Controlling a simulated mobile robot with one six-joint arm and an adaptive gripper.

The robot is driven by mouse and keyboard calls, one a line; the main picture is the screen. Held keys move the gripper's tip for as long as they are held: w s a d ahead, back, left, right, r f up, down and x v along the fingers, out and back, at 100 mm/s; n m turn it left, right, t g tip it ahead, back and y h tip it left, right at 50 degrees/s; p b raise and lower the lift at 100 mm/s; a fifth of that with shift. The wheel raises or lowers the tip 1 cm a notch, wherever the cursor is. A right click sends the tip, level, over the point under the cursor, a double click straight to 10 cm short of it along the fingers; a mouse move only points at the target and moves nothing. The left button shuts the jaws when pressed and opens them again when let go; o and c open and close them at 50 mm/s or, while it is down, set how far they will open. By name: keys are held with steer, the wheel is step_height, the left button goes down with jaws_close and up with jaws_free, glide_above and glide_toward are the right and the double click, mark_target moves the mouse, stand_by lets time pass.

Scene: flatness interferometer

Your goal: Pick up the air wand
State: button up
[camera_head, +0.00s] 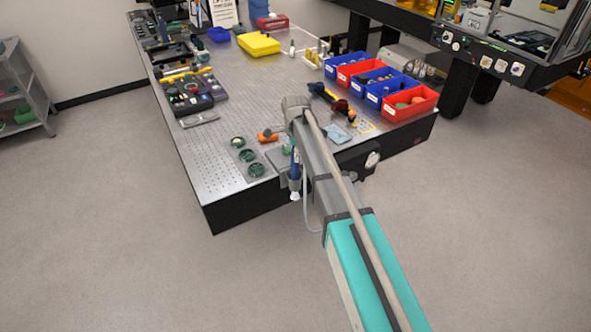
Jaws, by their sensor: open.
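A slim blue tool, which looks like the air wand (294,164), stands upright at the near edge of the perforated metal table (222,166). Its lower end sits in a small holder (295,184), and a pale hose hangs in a loop beside it. My arm reaches in from the lower right, and its grey links pass just right of the wand. My gripper cannot be made out; no fingers show. What lies behind the arm is hidden.
Round green-rimmed dishes (250,156) and an orange tool (267,136) lie left of the wand. Blue and red bins (411,104) line the table's right side. A dark tray (189,94) and a yellow case (258,44) stand further back. The floor in front is clear.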

stand_by(0.3)
jaws_close()
steer(key=shift+r, duration=0.1)
stand_by(0.4)
step_height(320, 180, up, 10)
steer(key=p, duration=1)
stand_by(0.7)
